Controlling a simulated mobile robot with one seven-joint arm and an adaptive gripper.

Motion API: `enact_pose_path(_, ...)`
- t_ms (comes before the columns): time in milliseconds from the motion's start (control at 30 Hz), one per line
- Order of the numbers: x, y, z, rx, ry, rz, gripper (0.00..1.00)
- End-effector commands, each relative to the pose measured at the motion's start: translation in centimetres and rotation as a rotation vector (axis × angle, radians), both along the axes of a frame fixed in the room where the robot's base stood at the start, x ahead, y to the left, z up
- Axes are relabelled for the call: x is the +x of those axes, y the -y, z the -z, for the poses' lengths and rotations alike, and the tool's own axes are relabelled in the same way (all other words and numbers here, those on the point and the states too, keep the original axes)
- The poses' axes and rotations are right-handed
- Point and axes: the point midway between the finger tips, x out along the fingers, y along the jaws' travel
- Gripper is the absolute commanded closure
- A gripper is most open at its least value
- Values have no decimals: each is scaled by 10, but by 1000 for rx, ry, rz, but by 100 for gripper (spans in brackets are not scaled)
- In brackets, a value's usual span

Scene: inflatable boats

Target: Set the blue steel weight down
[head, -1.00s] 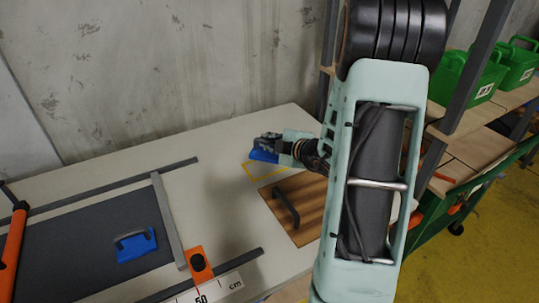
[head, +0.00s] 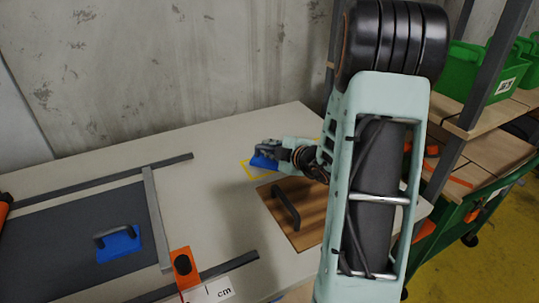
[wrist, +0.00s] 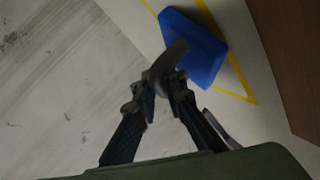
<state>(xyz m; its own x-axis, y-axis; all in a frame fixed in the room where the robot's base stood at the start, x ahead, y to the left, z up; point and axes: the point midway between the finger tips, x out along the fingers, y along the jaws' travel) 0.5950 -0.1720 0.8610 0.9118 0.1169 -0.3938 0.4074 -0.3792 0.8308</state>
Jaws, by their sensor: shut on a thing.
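The blue steel weight (head: 263,163) is a blue block with a dark handle. My gripper (head: 267,148) is shut on that handle, above the yellow outline (head: 247,174) on the pale table. In the wrist view, the weight (wrist: 197,48) overlaps the yellow lines (wrist: 241,97), and the fingers of my gripper (wrist: 164,88) close on its handle. The weight looks low over the table; I cannot tell whether its base touches. My arm hides part of the outline's right side in the head view.
A wooden board (head: 308,213) with a dark handle lies close in front of the outline. An orange clamp piece (head: 184,266) stands near the front. A concrete wall is behind.

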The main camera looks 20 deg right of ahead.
Motion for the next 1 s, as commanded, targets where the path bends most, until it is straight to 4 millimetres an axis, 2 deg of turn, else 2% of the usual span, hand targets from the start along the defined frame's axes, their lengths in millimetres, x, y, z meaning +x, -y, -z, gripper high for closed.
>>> enact_pose_path(433, 2, 0, 2, 0, 7, 1, 100)
enact_pose_path(467, 0, 0, 5, 1, 0, 1, 89)
enact_pose_path(600, 0, 0, 5, 1, 0, 1, 73)
enact_pose_path(1000, -5, 2, -1, 0, 0, 3, 72)
